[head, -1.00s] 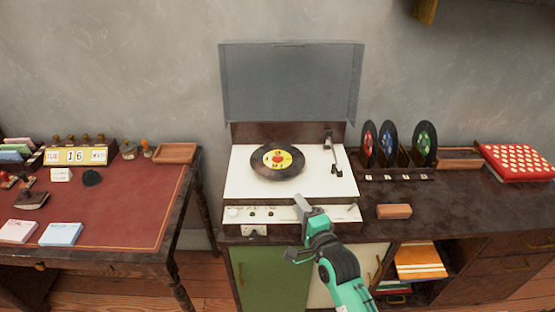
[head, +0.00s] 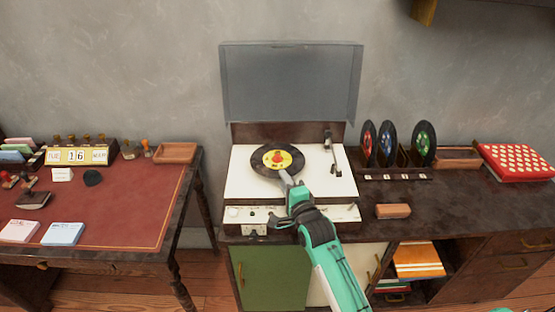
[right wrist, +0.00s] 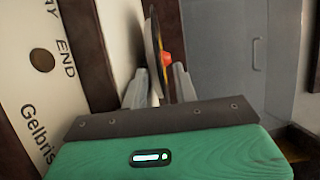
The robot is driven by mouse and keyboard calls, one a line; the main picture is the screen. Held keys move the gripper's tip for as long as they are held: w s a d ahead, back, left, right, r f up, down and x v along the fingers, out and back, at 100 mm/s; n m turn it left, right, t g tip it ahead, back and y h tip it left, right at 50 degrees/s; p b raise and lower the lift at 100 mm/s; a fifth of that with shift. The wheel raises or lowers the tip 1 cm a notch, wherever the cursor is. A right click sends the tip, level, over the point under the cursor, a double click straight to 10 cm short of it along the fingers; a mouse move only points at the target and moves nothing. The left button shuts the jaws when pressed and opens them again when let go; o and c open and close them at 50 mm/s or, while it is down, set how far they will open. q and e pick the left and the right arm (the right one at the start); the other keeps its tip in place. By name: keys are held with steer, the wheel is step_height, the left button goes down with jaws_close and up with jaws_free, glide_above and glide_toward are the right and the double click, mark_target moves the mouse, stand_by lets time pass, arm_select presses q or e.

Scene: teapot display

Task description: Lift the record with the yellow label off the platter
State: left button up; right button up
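The record with the yellow label (head: 262,168) lies flat on the turntable (head: 240,188); the platter beneath it is hidden. My right gripper (head: 286,180) is at the record's near edge, slightly right of its middle. In the right wrist view the record (right wrist: 152,45) shows nearly edge-on, with a red piece at its centre. The fingers of the right gripper (right wrist: 160,85) stand apart, one on each side of the record's edge. I cannot tell whether either finger touches it. My left gripper is not in view.
The tonearm (head: 333,160) is to the record's right. The turntable's lid (head: 290,85) stands open behind. A rack (head: 400,176) with several records is on the right, and a brown block (head: 393,211) lies in front of it. A desk (head: 130,210) stands on the left.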

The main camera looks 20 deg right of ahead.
jaws_close()
